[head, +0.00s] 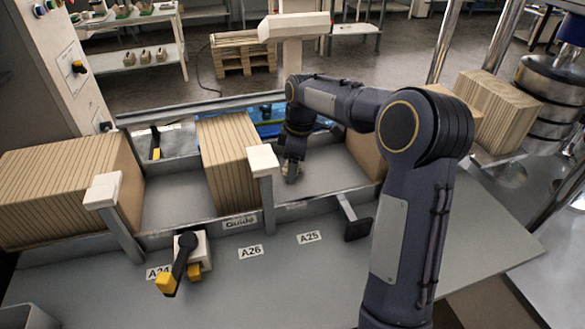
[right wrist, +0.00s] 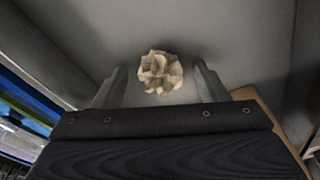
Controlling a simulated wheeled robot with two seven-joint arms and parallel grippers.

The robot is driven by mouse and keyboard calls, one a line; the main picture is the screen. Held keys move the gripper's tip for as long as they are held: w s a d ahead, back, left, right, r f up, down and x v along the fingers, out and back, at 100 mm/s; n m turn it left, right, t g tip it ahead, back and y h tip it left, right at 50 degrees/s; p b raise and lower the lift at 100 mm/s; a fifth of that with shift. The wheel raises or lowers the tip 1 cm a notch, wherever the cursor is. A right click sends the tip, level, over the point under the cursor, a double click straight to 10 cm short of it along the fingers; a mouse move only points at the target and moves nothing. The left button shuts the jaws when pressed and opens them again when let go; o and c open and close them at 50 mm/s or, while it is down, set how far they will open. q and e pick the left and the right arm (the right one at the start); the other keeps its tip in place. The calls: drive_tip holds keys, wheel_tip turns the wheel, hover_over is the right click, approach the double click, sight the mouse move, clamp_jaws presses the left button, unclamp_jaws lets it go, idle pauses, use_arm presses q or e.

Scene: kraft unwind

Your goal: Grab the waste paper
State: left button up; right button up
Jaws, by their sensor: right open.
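The waste paper is a crumpled tan ball, seen in the right wrist view (right wrist: 159,72) on the grey channel floor, ahead of and between my fingers. My left gripper is not in view.
A kraft stack (head: 228,160) stands left of my right gripper, and a larger one (head: 75,190) lies further left. Upright guide posts (head: 262,175) rise along the channel's near rail. A yellow-handled lever (head: 178,262) sits in front.

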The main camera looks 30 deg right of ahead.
drive_tip(key=c, duration=1.1)
drive_tip(key=shift+o, duration=0.2)
